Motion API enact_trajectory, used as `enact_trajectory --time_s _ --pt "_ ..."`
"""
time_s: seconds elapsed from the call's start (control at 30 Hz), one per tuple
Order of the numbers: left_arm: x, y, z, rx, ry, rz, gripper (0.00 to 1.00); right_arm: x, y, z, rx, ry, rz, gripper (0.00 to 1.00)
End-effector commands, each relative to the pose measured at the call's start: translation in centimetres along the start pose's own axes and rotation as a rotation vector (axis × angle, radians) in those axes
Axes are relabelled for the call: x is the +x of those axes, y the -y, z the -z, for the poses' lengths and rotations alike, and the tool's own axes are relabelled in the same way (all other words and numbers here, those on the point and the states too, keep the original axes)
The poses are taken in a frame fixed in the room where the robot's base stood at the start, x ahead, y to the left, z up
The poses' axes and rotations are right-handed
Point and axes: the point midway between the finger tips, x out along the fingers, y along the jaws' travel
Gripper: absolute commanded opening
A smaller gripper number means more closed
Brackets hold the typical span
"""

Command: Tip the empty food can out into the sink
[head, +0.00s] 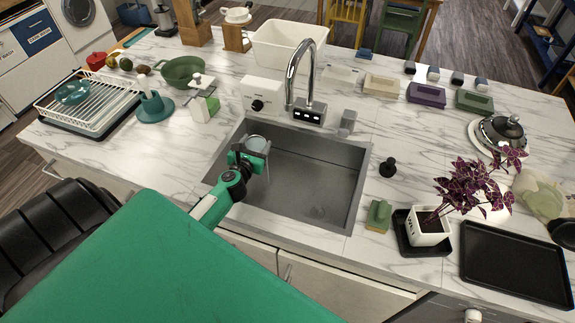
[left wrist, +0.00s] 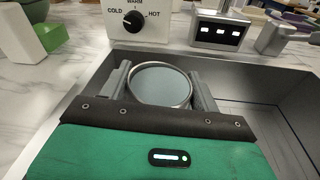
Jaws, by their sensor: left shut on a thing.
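My left gripper (head: 254,152) is over the left part of the sink (head: 316,172). It is shut on a food can (head: 257,143), a small round metal can with a pale rim. In the left wrist view the can (left wrist: 160,86) sits between the two grey fingers, and its round end faces the camera. That end looks pale grey-blue; I cannot tell whether it is open or closed. The can is above the basin, near its back left side. The lower part of the can is hidden by my gripper. My right gripper is not in view.
A chrome faucet (head: 297,75) rises behind the sink, with a white temperature control box (head: 262,95) left of it. A potted plant (head: 430,225) and black tray (head: 515,262) lie right. The basin's right part is empty.

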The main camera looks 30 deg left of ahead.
Motion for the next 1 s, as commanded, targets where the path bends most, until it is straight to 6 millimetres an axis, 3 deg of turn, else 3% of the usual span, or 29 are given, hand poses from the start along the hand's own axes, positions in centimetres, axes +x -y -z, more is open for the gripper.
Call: enact_trajectory --time_s 1.0 --pt "-0.2 1.1 -0.6 0.109 0.021 -0.017 0.28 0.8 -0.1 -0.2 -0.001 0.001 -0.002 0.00"
